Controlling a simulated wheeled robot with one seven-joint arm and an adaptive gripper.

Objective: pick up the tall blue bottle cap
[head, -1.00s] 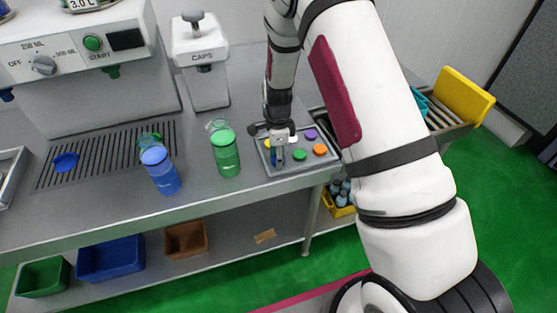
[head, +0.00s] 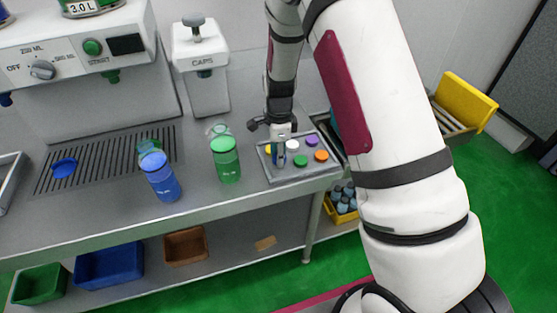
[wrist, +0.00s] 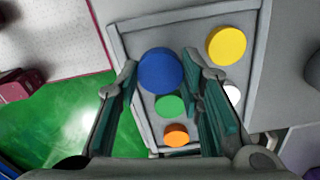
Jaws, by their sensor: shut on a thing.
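The blue cap (wrist: 160,71) is round and stands between my fingertips in the wrist view. My gripper (wrist: 161,66) is shut on its sides. In the head view my gripper (head: 280,156) points down over the left front part of the grey cap tray (head: 300,176); the fingers largely hide the blue cap there. I cannot tell whether the cap's underside is clear of the tray. A green cap (wrist: 170,105) and an orange cap (wrist: 176,134) lie below it in the wrist view. A yellow cap (wrist: 227,46) lies at the upper right, and a white cap (wrist: 232,93) is partly hidden by a finger.
A purple cap (head: 312,141) is also in the tray. A green bottle (head: 227,165) and a blue bottle (head: 163,184) stand left of the tray on the steel counter (head: 105,212). A caps dispenser (head: 203,88) stands behind. A blue disc (head: 64,167) lies on the drip grate.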

